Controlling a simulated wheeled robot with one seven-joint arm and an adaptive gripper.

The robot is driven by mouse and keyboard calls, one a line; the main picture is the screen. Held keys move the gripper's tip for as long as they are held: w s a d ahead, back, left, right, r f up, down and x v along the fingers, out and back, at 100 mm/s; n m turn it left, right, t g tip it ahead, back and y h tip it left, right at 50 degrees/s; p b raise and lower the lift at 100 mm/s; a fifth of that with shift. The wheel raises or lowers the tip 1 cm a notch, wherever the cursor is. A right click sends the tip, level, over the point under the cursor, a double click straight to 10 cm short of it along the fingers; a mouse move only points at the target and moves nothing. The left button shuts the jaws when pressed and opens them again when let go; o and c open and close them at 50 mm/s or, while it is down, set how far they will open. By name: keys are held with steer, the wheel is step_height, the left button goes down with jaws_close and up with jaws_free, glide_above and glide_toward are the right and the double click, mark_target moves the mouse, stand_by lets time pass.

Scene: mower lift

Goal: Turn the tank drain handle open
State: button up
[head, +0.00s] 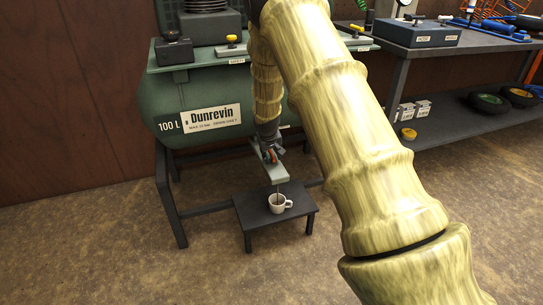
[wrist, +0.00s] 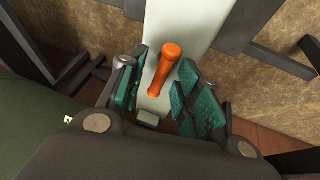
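The orange drain handle (wrist: 165,70) stands out from a pale grey-green plate (wrist: 185,25) in the wrist view. My gripper (wrist: 160,88) is open, with its green-padded fingers on either side of the handle. The right pads look close to it; contact cannot be told. In the head view my gripper (head: 270,152) is below the green tank (head: 225,75), just over the plate (head: 268,174), and only a bit of orange shows. A thin vertical line runs from the plate to a white mug (head: 281,206); I cannot tell whether it is pipe or liquid.
The mug stands on a small dark stool (head: 253,222) under the plate. Dark frame legs (head: 168,205) hold the tank. A workbench (head: 455,48) with tools and a lower shelf is at the right. My arm crosses the middle. The floor at the front left is clear.

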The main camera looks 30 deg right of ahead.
jaws_close()
steer(key=shift+r+n+p, duration=0.2)
steer(key=shift+n+p, duration=0.2)
steer(key=shift+p, duration=0.75)
steer(key=shift+f+p, duration=0.15)
steer(key=shift+p, duration=0.15)
jaws_free()
steer(key=shift+d, duration=0.1)
